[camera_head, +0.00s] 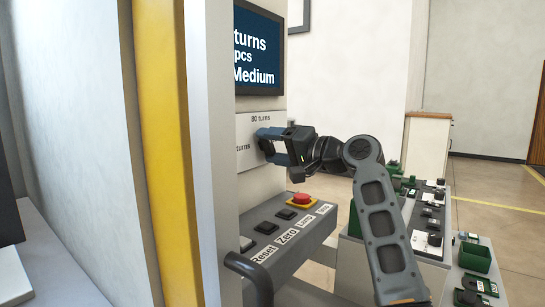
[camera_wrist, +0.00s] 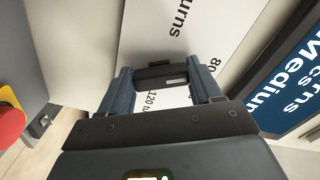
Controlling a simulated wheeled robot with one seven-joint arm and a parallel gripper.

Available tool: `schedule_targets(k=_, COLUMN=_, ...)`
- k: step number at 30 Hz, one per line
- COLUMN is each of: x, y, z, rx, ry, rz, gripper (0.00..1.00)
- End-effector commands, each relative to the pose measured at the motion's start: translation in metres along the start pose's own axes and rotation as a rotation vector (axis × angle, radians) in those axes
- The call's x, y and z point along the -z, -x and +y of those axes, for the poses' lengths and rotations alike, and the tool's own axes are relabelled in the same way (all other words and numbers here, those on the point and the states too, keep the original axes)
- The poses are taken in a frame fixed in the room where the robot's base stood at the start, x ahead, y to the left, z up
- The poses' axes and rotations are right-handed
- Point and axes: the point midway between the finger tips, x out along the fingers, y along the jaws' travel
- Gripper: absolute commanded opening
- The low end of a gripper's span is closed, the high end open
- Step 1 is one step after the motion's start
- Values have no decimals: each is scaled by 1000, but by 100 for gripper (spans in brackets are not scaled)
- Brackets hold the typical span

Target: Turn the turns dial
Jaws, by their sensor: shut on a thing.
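The turns dial (camera_wrist: 160,75) is a dark knob on a white panel (camera_wrist: 143,38) in the wrist view, with a small light mark near its right end. My gripper (camera_wrist: 165,84) has one blue-grey finger on each side of it and is shut on it. Printed labels around the dial are partly covered; "80" and "120" can be read. In the head view my gripper (camera_head: 268,143) reaches the white panel (camera_head: 244,128) under the label "80 turns", and hides the dial there.
A dark screen (camera_head: 256,50) showing "turns", "pcs" and "Medium" is above the panel. Below is a grey console (camera_head: 262,225) with black buttons and a red emergency stop (camera_head: 302,199). Benches with green bins (camera_head: 475,257) and small devices stand at the right.

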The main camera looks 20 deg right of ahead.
Motion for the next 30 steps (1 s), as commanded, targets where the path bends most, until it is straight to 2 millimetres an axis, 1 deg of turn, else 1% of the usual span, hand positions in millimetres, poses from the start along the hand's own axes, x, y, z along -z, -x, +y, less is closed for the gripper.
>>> schedule_targets(k=1, x=-3, y=0, z=6, rx=-3, ry=42, rz=-2, gripper=33)
schedule_targets(k=21, x=-2, y=0, z=10, rx=-3, ry=675, rz=-6, gripper=33)
schedule_targets(k=30, x=-1, y=0, z=10, rx=-2, ry=909, rz=-7, gripper=33)
